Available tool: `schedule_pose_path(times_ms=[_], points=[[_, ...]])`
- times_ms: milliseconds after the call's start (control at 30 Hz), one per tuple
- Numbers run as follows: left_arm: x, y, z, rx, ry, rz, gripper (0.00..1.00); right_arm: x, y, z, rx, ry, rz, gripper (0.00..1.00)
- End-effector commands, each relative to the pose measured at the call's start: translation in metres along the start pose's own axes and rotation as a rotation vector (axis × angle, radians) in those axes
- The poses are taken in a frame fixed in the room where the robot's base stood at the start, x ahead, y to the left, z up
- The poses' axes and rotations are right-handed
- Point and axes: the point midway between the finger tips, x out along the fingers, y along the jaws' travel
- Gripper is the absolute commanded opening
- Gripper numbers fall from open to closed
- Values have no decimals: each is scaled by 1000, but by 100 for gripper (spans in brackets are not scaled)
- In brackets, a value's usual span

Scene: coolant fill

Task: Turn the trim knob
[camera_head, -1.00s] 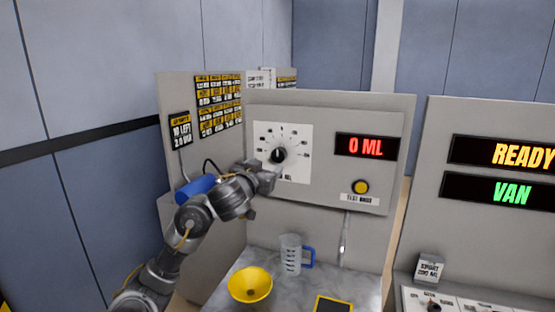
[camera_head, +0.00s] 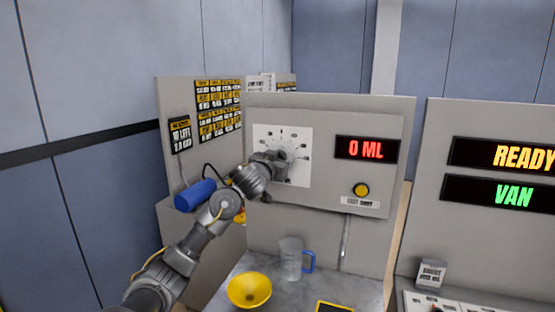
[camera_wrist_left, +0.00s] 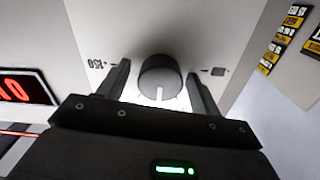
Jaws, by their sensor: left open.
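The trim knob (camera_wrist_left: 160,78) is a dark round knob with a white pointer mark, on a white dial plate (camera_head: 298,178) with a ring of printed marks. In the head view my left gripper (camera_head: 281,157) is in front of the dial and hides the knob. In the left wrist view my left gripper (camera_wrist_left: 160,90) is open, with one finger on each side of the knob. A gap shows between each finger and the knob, so it does not appear gripped. My right gripper is not in view.
A red display (camera_head: 366,148) reads 0 ML, above a yellow button (camera_head: 361,190). A blue cylinder (camera_head: 195,195) lies left of my forearm. A second panel (camera_head: 437,130) stands at right.

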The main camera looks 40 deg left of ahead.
Motion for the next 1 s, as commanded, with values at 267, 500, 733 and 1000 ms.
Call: schedule_pose_path(times_ms=[267, 500, 733, 1000], points=[[0, 0, 0, 0, -1, 0, 53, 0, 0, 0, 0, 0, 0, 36], [0, 0, 1, 0, -1, 0, 22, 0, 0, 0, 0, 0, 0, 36], [0, 0, 0, -17, -2, 0, 20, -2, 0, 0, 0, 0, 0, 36], [0, 0, -1, -144, -5, 1, 20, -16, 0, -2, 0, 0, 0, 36]])
